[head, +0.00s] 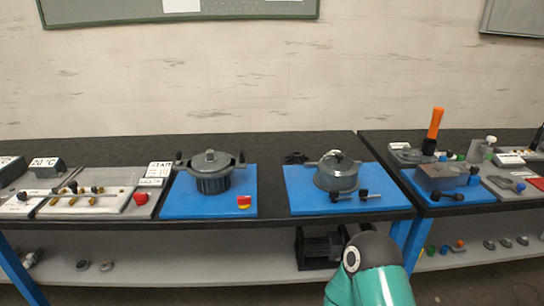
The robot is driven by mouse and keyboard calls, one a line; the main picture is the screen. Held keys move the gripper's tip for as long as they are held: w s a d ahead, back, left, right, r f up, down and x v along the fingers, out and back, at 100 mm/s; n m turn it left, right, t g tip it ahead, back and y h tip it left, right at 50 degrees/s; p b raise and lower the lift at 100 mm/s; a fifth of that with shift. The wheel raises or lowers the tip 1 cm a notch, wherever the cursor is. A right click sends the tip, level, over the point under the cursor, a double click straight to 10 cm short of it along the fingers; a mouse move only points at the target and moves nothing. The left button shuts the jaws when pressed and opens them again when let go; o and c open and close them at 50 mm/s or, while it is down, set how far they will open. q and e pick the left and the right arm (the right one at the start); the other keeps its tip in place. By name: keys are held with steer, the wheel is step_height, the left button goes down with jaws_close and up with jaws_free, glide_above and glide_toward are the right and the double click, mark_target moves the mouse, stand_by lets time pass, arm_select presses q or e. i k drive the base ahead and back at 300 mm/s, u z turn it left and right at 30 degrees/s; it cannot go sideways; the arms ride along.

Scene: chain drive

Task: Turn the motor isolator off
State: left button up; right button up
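No label marks the motor isolator in the head view. A small red and yellow block-like part (244,202), which looks like a rotary switch, sits at the front right corner of the left blue board (190,207). It is too small to read its position. A round red knob (141,198) sits farther left, at the end of a pale panel. A dark machine (318,248), possibly a motor, stands on the lower shelf and is partly hidden by my teal arm. Neither of my grippers shows.
A grey ribbed pot-like unit (212,172) stands on the left board, and a grey domed unit (337,172) on the middle blue board (300,195). An orange-handled lever (434,128) rises on the right bench. Bare black benchtop (270,148) lies behind the boards.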

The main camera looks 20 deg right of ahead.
mark_target(244, 202)
steer(key=u, duration=0.5)
steer(key=k, duration=1.4)
steer(key=z, duration=1.25)
steer(key=i, duration=1)
steer(key=u, duration=0.1)
